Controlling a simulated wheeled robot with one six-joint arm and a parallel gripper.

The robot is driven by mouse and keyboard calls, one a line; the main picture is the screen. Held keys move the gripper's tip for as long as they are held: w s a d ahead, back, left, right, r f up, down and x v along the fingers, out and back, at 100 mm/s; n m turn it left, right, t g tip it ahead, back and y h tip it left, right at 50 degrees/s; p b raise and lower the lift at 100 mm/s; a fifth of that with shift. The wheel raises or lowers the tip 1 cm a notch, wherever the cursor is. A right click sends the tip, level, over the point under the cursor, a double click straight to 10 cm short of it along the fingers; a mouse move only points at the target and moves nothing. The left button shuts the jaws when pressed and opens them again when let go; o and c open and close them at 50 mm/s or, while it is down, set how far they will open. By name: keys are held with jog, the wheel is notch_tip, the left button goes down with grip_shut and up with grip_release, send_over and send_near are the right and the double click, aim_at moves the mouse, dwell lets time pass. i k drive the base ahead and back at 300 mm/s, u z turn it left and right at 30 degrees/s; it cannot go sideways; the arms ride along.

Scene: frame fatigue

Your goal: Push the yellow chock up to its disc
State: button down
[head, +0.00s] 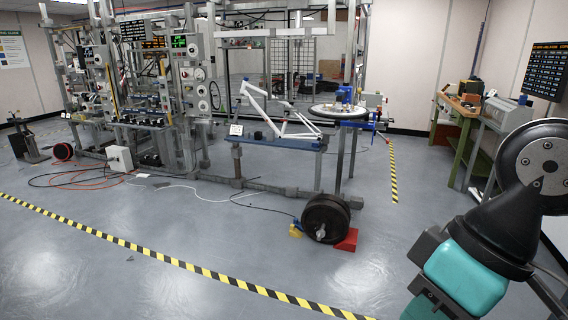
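The yellow chock (296,231) is a small piece on the floor just left of the black disc (318,217), with a blue part (297,223) at its top. The disc stands upright on its edge, with a light metal hub facing me. A narrow gap or contact between chock and disc is too small to tell. A red chock (347,240) lies on the floor at the disc's right side. My teal and black arm fills the lower right corner, well to the right of the disc. No gripper fingertips can be made out.
A blue bench (275,142) with a white bicycle frame (275,115) stands behind the disc. A steel rail and cables run along the floor behind the chock. Yellow-black floor tape (180,262) crosses the foreground. The floor in front of the disc is clear.

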aim_at(293, 232)
jog(key=z, duration=0.05)
jog(key=i, duration=2.2)
jog(key=u, duration=0.55)
jog(key=i, duration=2.2)
jog(key=u, duration=0.45)
